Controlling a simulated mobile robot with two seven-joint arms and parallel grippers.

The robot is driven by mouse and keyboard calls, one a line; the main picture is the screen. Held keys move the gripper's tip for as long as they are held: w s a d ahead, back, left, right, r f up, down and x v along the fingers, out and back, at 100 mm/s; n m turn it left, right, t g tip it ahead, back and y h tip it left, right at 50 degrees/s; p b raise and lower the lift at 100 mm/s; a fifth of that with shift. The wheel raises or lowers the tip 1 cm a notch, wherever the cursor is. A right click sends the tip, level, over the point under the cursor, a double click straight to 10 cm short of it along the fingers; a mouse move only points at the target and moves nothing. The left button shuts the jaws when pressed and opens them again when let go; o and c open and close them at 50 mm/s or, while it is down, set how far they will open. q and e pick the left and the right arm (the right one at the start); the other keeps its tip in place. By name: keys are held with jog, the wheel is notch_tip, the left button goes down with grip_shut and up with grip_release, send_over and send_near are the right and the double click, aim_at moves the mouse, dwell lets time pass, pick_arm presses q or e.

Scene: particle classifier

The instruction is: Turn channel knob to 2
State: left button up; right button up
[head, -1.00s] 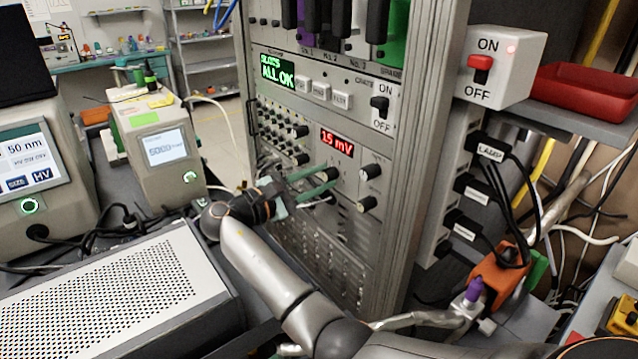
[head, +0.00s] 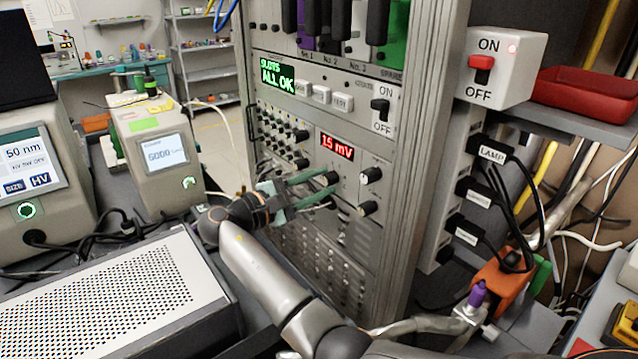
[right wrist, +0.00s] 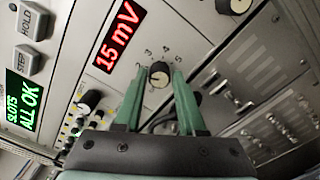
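The channel knob (right wrist: 159,74) is a small dark round knob with a light face on the grey rack panel, with printed numbers including 2, 3, 4 and 5 around it. In the head view it is partly hidden near the fingertips, below the red 15 mV display (head: 337,147). My right gripper (right wrist: 159,78) has two green fingers, one on each side of the knob. They look open, with gaps beside the knob. The gripper also shows in the head view (head: 330,188). I cannot tell exactly which number the knob points to. My left gripper is not in view.
Two more black knobs (head: 370,175) sit just right of the channel knob. A green SLOTS ALL OK display (head: 278,74) and an ON/OFF switch (head: 380,108) are above. A perforated metal box (head: 110,290) stands at the lower left. Cables hang near the fingers.

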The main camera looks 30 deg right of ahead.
jog(key=o, duration=0.3)
jog(key=shift+o, duration=0.2)
jog(key=s+a+b, duration=0.1)
jog(key=a+b, duration=0.1)
jog(key=a, duration=1)
jog(key=shift+a, duration=0.25)
